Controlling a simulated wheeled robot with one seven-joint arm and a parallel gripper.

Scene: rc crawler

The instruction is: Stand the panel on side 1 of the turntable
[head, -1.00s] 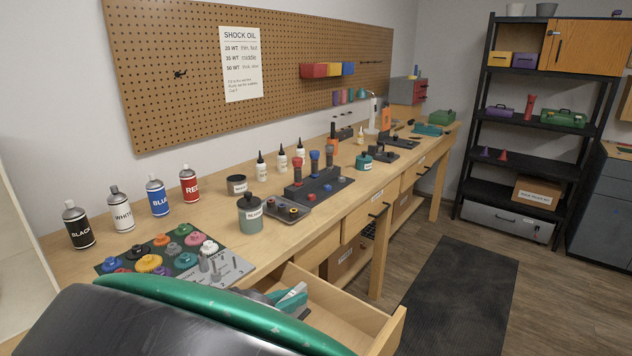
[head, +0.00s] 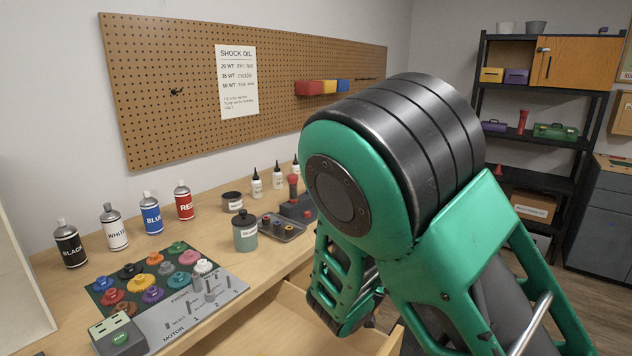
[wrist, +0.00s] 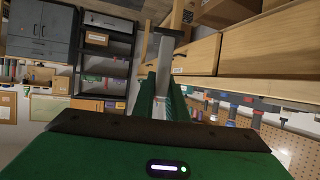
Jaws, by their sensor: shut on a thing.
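In the wrist view my gripper (wrist: 160,104) has its green fingers close together on a narrow grey piece (wrist: 163,68). It looks like the panel seen almost edge-on, standing out beyond the fingertips. Its faces do not show, so any marking on it is hidden. The wrist view is upside down. In the head view my large green and black arm fills the middle and right, and what the gripper holds cannot be made out there. I cannot make out the turntable or its side 1 in either view.
An open drawer (head: 285,335) juts from the bench below my arm. Spray cans (head: 151,214) stand along the back. A board of coloured gears (head: 205,300) and a grey-green box with a button (head: 118,338) lie at the front left. A pale upright board (head: 22,265) edges the left.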

